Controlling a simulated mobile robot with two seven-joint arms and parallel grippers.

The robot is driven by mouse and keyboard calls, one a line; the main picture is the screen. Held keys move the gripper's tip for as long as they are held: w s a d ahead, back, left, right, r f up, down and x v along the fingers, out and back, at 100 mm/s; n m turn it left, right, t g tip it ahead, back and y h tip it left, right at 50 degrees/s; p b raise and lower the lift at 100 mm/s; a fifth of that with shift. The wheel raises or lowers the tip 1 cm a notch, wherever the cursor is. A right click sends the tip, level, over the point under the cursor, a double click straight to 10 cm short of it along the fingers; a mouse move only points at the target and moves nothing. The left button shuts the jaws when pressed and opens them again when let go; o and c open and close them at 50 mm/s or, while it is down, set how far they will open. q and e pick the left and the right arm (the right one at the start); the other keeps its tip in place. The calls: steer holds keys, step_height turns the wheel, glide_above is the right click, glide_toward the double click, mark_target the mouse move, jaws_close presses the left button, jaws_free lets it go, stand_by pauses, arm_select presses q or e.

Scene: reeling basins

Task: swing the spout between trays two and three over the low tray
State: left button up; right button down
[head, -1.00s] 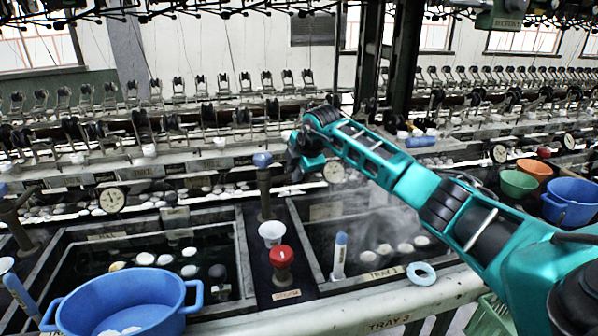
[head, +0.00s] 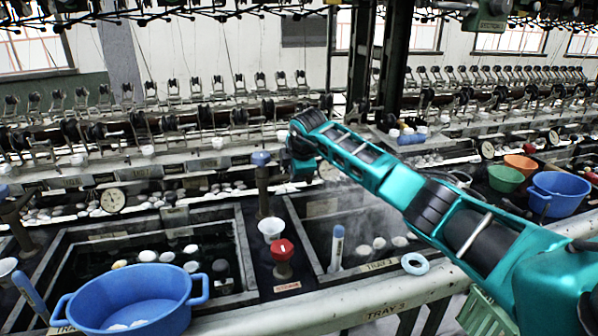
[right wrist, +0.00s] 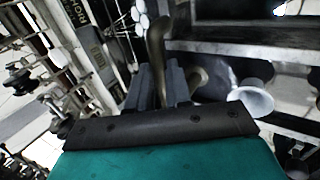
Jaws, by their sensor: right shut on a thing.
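The spout post (head: 263,190) stands between the two trays in the head view, with a blue knob on top. A white funnel-shaped cup (head: 271,229) and a red knob (head: 282,250) are in front of it. My right gripper (head: 298,168) is just right of the post; its fingertips are hidden in the head view. In the right wrist view its dark fingers (right wrist: 164,82) are closed about a brownish bent pipe (right wrist: 157,42), which appears to be the spout. The white cup (right wrist: 254,96) shows beside them. The left tray (head: 243,262) and right tray (head: 301,240) hold dark water.
A blue basin (head: 130,303) sits at the front left. A blue-topped rod (head: 337,245) and light-blue ring (head: 415,264) are by the right tray. Green (head: 505,178), orange (head: 521,164) and blue (head: 559,195) bowls stand at the right. Reeling machinery lines the back.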

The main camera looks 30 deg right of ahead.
stand_by(0.3)
steer(key=c, duration=1.1)
jaws_free()
steer(key=shift+o, duration=0.2)
steer(key=shift+s, duration=0.1)
steer(key=v, duration=1.3)
steer(key=shift+d, duration=0.1)
